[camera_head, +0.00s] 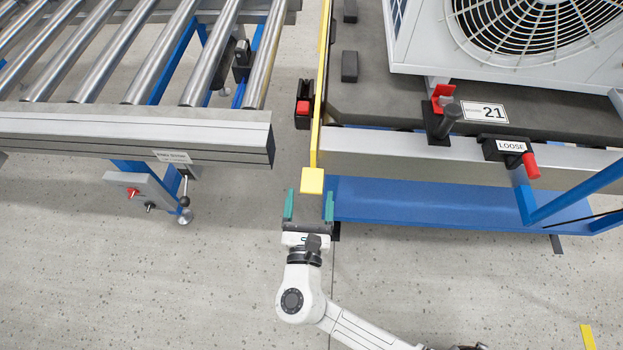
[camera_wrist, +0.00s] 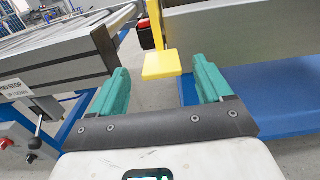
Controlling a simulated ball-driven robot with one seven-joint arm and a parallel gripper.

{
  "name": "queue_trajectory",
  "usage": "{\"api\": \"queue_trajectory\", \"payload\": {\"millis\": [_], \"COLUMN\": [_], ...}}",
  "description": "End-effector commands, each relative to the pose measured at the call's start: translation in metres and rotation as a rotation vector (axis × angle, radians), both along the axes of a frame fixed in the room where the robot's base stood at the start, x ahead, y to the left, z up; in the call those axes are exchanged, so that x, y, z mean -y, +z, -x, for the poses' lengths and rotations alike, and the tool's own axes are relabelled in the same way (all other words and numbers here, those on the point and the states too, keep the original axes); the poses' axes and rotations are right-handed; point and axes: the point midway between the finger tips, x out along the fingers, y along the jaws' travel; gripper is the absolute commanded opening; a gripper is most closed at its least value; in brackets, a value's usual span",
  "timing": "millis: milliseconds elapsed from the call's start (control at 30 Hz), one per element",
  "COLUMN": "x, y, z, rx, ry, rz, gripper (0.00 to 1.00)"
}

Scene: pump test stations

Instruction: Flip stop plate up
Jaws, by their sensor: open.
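The stop plate is a long yellow plate (camera_head: 322,90) along the left edge of the test station, seen nearly edge-on in the head view. A yellow tab (camera_head: 313,181) sticks out from its near end; the tab also shows in the wrist view (camera_wrist: 161,64). My gripper (camera_head: 309,204) is open, its two green fingers pointing at the tab. I see no clear contact. Whether the plate is up or down is hard to tell.
A roller conveyor (camera_head: 140,128) stands left, with a gap of floor before the station. The station (camera_head: 420,148) carries a white fan unit (camera_head: 525,35), a red clamp (camera_head: 440,115), a "LOOSE" box (camera_head: 508,147) and a blue frame (camera_head: 420,205). A red-and-black block (camera_head: 303,107) sits beside the plate.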

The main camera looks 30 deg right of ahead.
Motion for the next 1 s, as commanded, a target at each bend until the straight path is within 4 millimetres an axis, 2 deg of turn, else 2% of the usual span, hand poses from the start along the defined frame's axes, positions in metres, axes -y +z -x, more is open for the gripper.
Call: {"api": "queue_trajectory", "payload": {"millis": [100,300,1000], "x": [-0.012,-0.022,-0.023], "y": [0.001,0.001,0.001], "z": [0.016,0.03,0.031], "rx": [0.0,0.001,0.002], "ry": [0.002,0.0,-0.001], "rz": [0.0,0.001,0.001], "gripper": [0.79,0.79,0.79]}}
